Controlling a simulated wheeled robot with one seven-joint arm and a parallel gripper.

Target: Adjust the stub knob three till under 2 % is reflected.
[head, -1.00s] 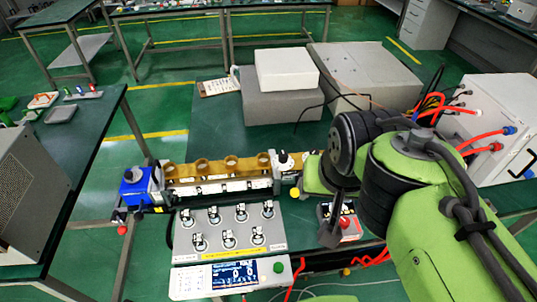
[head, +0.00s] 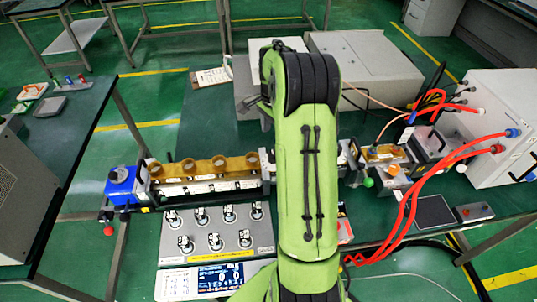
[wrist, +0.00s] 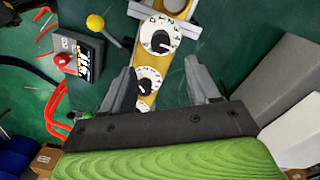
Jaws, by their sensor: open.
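In the wrist view, a brass-yellow strip carries a line of white numbered dials with black knobs. One stub knob (wrist: 148,79) lies between my fingers, a second knob (wrist: 160,40) is farther out, and a third (wrist: 143,105) is partly hidden by my gripper. I cannot tell which is stub knob three. My gripper (wrist: 160,66) is open, its two grey fingers on either side of the strip, with no visible contact. In the head view my arm hides the gripper and the dials. The display (head: 215,280) is lit, but its reflected value is too small to read.
The brass waveguide (head: 205,168) runs left from my arm to a blue block (head: 121,184). Red cables (head: 415,190) loop at the right. A box with a red button (wrist: 76,58) lies left in the wrist view.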

